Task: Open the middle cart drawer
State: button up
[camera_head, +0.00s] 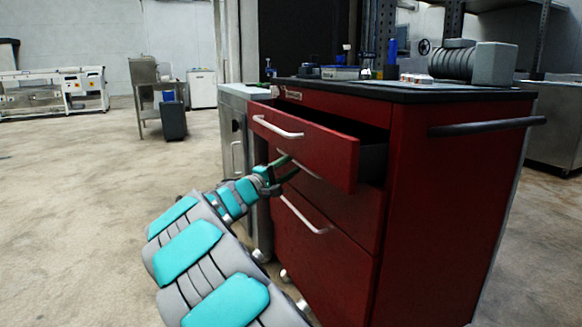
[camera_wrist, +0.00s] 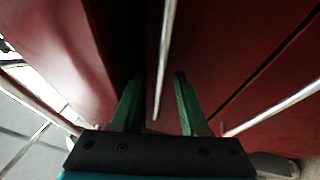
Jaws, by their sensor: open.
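The red cart (camera_head: 447,200) stands right of centre in the head view. Its upper drawer (camera_head: 310,150) is pulled out. The middle drawer (camera_head: 345,208) below it looks shut, its front partly hidden by the upper drawer and my gripper. My gripper (camera_head: 287,168) is at the middle drawer's silver handle (camera_head: 302,166), under the upper drawer. In the wrist view, the green fingers of my gripper (camera_wrist: 156,98) are apart, with the handle bar (camera_wrist: 165,55) running between them. I see gaps on both sides; contact is not clear.
The upper drawer's handle (camera_head: 278,127) juts out above my gripper. The lower drawer's handle (camera_head: 304,214) is below it. A grey cabinet (camera_head: 236,105) stands at the cart's left. Open concrete floor (camera_head: 80,190) lies to the left.

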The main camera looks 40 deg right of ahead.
jog(key=shift+c, duration=0.4)
grip_shut()
dwell(0.9)
